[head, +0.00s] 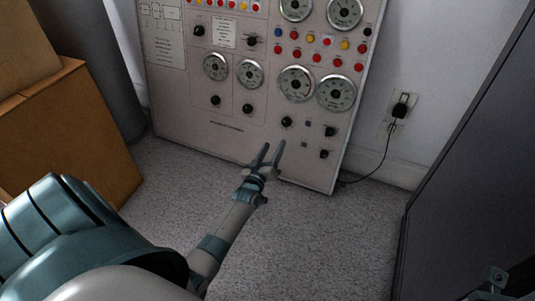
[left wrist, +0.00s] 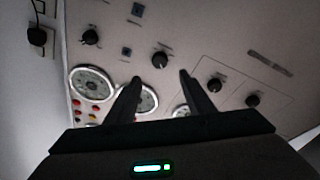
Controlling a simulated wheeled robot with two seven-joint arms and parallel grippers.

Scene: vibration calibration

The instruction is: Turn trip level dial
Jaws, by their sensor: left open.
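The grey control panel (head: 225,135) stands against the wall, with gauges, coloured buttons and black knobs. The labels are too small to read, so I cannot tell which knob is the trip level dial. My left gripper (head: 273,146) is open and empty, pointing at the panel's lower part, just below a black knob (head: 286,122). In the left wrist view, the two fingers of my left gripper (left wrist: 160,77) are spread, and a black knob (left wrist: 160,60) shows between and beyond the tips, apart from them.
More black knobs (head: 330,131) sit beside it, with a round gauge (head: 336,93) above. A brown box (head: 85,135) stands at left and a dark cabinet (head: 465,150) at right. A plug (head: 400,108) with a cord is in the wall. The carpet (head: 330,235) is clear.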

